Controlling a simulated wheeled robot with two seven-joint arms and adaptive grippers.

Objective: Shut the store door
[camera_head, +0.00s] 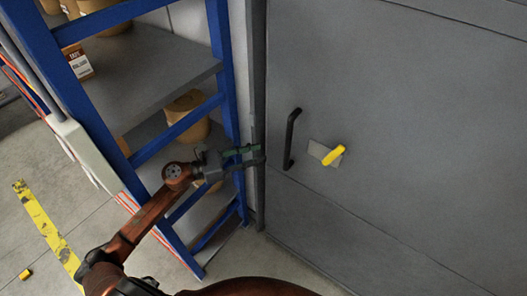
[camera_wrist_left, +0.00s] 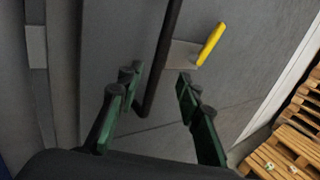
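The grey store door (camera_head: 420,130) fills the right of the head view. Its left edge stands close to the grey frame post (camera_head: 257,60); I cannot tell whether it is fully shut. A black bar handle (camera_head: 290,140) is on the door, with a yellow lever (camera_head: 333,155) on a plate to its right. My left gripper (camera_head: 258,154) is open and empty, just left of the handle, fingers pointing toward the door. In the left wrist view the handle (camera_wrist_left: 165,55) shows between and beyond the spread fingers (camera_wrist_left: 160,78). My right gripper is out of view.
A blue-framed rack (camera_head: 222,70) with grey shelves and brown rolls stands left of the door, close to my left arm. Wooden pallets (camera_wrist_left: 290,140) show at the right of the wrist view. Yellow tape (camera_head: 45,225) marks the floor at left.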

